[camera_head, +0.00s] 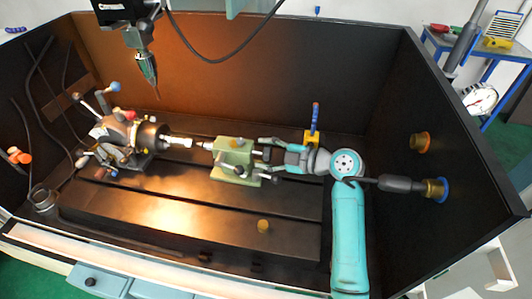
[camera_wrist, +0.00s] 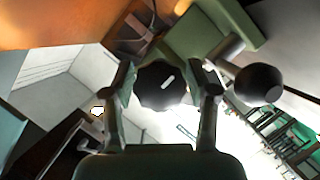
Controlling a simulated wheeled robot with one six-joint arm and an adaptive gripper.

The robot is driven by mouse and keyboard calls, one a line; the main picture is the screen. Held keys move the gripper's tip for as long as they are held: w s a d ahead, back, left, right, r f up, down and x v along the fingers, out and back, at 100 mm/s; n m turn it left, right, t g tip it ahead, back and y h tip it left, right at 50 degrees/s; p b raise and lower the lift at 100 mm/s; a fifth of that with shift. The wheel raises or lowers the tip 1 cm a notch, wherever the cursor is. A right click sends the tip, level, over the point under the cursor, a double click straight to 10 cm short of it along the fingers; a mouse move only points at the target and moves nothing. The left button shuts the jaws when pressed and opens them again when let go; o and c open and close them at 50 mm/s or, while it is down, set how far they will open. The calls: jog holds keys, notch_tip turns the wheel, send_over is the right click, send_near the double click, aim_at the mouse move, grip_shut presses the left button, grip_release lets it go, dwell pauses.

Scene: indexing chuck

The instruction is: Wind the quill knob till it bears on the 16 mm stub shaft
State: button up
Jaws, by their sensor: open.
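The indexing chuck (camera_head: 148,136) stands at the left of the bed and holds the pale stub shaft (camera_head: 178,142), which points right. The green tailstock (camera_head: 232,170) stands to its right. Its quill tip (camera_head: 203,145) points at the shaft's end; it is close, but whether they touch is too small to tell. My gripper (camera_head: 266,152) is at the tailstock's right end with fingers open. In the wrist view the dark quill knob (camera_wrist: 158,88), with a pale mark on its face, sits between my open fingertips (camera_wrist: 167,80). I cannot tell whether the fingers touch it.
A ball-ended lever (camera_wrist: 258,84) stands close beside my finger in the wrist view. A yellow block with a blue-handled tool (camera_head: 314,125) is behind my wrist. A spindle with a pointed tool (camera_head: 147,68) hangs above the chuck. Dark enclosure walls surround the bed.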

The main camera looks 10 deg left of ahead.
jog(key=c, duration=0.9)
jog(key=shift+m, duration=0.3)
